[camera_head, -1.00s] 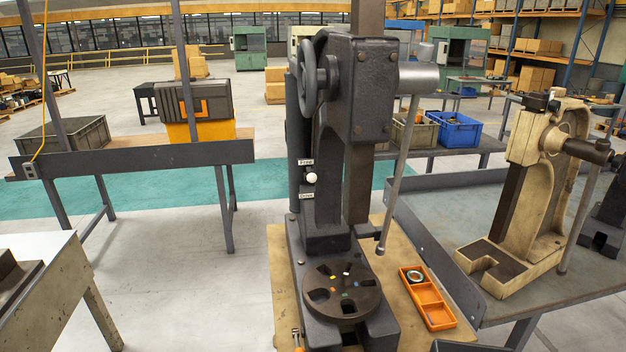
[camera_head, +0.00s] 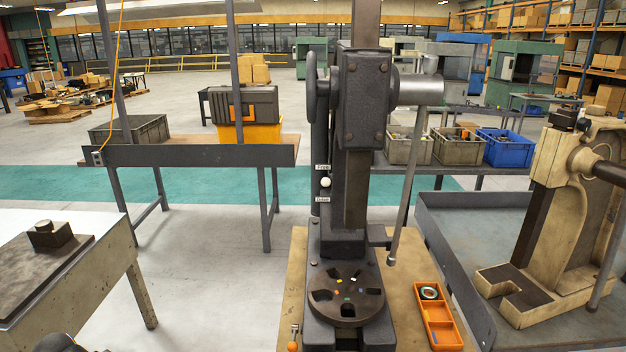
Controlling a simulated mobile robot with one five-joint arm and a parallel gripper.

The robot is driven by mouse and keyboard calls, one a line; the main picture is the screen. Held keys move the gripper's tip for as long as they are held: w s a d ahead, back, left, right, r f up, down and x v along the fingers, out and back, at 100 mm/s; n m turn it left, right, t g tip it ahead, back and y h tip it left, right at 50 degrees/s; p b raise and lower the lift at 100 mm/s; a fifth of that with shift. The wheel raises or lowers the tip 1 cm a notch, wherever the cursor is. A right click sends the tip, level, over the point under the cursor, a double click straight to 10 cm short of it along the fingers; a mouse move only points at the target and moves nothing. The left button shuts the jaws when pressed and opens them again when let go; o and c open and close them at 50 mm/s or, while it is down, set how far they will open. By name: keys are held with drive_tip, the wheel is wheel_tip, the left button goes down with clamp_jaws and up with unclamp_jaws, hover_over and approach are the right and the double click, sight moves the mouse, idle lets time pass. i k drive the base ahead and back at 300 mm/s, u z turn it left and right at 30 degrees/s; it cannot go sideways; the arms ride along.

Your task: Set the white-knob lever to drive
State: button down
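The white-knob lever (camera_head: 325,182) is on the left side of the dark grey arbor press (camera_head: 365,100), in the middle of the picture. Its round white knob sits between two small labels, about midway. The upper label (camera_head: 322,167) seems to read "Free" and the lower label (camera_head: 322,199) "Drive". The lever's shank is too small to make out. My gripper is not recognisable in view. A dark rounded part shows at the bottom left edge, and I cannot tell what it is.
A handwheel (camera_head: 311,88) is above the knob, and a long press handle (camera_head: 406,190) hangs on the right. An orange tray (camera_head: 437,318) and an orange-tipped lever (camera_head: 293,345) are near the press base. A cream press (camera_head: 560,210) stands right; a pale bench (camera_head: 120,265) is left.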

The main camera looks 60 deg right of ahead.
sight(326, 182)
drive_tip(key=z, duration=0.1)
drive_tip(key=i, duration=0.95)
drive_tip(key=u, duration=0.1)
